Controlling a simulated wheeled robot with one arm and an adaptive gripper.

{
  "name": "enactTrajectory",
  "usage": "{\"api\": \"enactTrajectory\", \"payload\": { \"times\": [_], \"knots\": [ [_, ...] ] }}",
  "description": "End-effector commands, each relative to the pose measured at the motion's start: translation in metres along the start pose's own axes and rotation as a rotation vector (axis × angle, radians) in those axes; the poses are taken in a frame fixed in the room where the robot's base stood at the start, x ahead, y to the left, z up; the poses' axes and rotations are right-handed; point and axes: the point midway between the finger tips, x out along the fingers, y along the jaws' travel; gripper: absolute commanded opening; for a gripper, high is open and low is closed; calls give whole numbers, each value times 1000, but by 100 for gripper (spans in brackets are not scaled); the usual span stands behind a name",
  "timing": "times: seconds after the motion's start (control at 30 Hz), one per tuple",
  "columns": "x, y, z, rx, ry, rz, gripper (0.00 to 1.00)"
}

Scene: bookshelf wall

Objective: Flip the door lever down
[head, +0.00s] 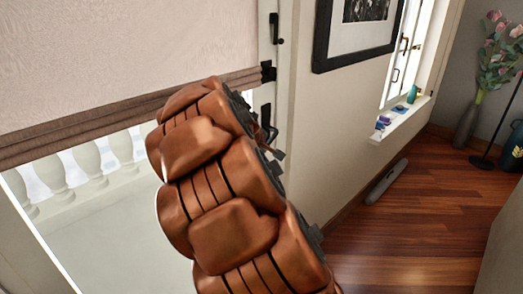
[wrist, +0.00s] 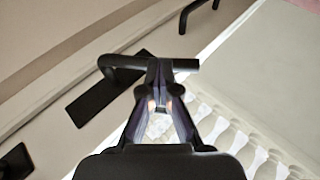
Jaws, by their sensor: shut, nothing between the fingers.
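The black door lever (wrist: 120,62) runs roughly level across the upper middle of the wrist view, in front of its dark back plate (wrist: 88,106). My gripper (wrist: 160,74) is shut and empty. Its fingertips overlap the middle of the lever in that view, and I cannot tell whether they touch it. In the head view, the dark plate of the door lever (head: 266,112) shows on the door edge, just right of my orange-covered arm. My arm hides most of the gripper there.
The glass door has a fabric blind (head: 120,60) and a balustrade beyond it. Another black handle (wrist: 198,10) shows at the top of the wrist view. A framed picture (head: 321,50) hangs right of the door. The wooden floor (head: 400,225) is mostly clear, with a vase (head: 466,127) at the far right.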

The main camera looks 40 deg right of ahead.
Motion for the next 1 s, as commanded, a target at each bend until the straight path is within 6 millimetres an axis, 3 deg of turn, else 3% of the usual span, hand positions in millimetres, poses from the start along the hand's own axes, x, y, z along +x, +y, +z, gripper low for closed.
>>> {"api": "enactTrajectory", "payload": {
  "times": [0.67, 1.0],
  "knots": [
    [-3, 0, -2, -4, 2, 14, 0],
    [-51, -1, -12, -4, 4, 15, 0]
  ]
}}
